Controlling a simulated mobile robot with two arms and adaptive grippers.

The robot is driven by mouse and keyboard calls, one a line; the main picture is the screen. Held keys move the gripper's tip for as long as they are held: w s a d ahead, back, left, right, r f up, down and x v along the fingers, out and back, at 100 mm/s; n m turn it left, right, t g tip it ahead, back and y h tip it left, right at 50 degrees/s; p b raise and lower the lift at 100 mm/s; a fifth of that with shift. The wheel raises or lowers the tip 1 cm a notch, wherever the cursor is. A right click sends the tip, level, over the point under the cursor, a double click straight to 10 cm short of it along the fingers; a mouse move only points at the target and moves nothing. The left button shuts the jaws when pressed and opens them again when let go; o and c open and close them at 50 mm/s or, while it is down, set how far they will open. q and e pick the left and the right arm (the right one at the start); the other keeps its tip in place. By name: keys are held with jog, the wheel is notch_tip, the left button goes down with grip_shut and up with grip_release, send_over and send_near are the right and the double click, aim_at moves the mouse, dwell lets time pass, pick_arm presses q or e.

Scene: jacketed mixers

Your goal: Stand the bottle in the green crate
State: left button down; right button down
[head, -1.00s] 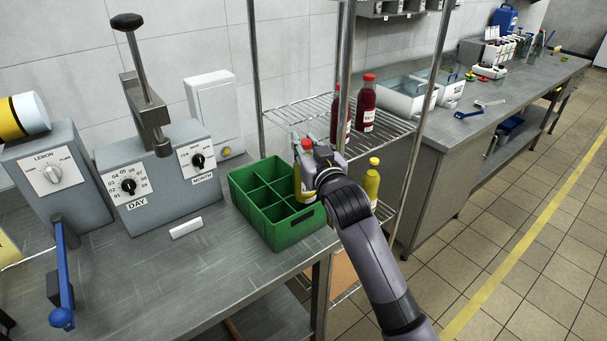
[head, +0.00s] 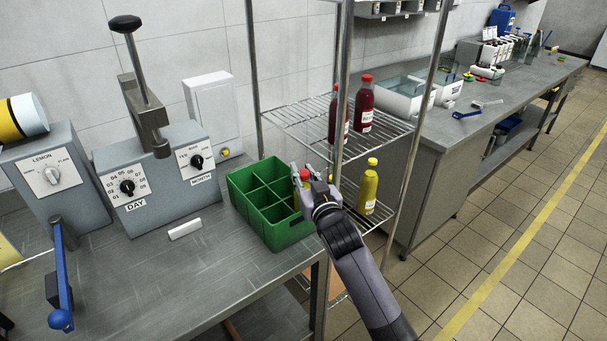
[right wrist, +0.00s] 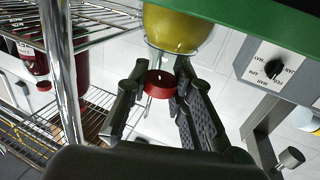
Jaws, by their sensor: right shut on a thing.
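The bottle, with a yellow body (right wrist: 183,28) and a red cap (head: 304,173), is in my right gripper (head: 314,179). In the right wrist view the fingers (right wrist: 160,98) are shut around the neck by the red cap (right wrist: 161,84). In the head view the bottle is roughly upright at the right side of the green crate (head: 280,238), its lower body mostly hidden by the crate and gripper. I cannot tell whether its base touches the crate floor. The crate has several compartments; those seen clearly look empty. My left gripper is not in view.
A wire rack (head: 285,112) stands behind and right of the crate, with red bottles (head: 366,103) and another yellow bottle (head: 369,186). The DAY/MONTH control box (head: 157,178) and a white block (head: 185,229) are left. The bench front is clear.

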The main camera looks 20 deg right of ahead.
jog(key=c, duration=1.4)
grip_release()
jog(key=shift+r, duration=0.1)
jog(key=shift+s, duration=0.35)
jog(key=s+b, duration=0.1)
jog(key=s, duration=1)
jog(key=shift+s+d, duration=0.15)
jog(key=shift+d, duration=0.05)
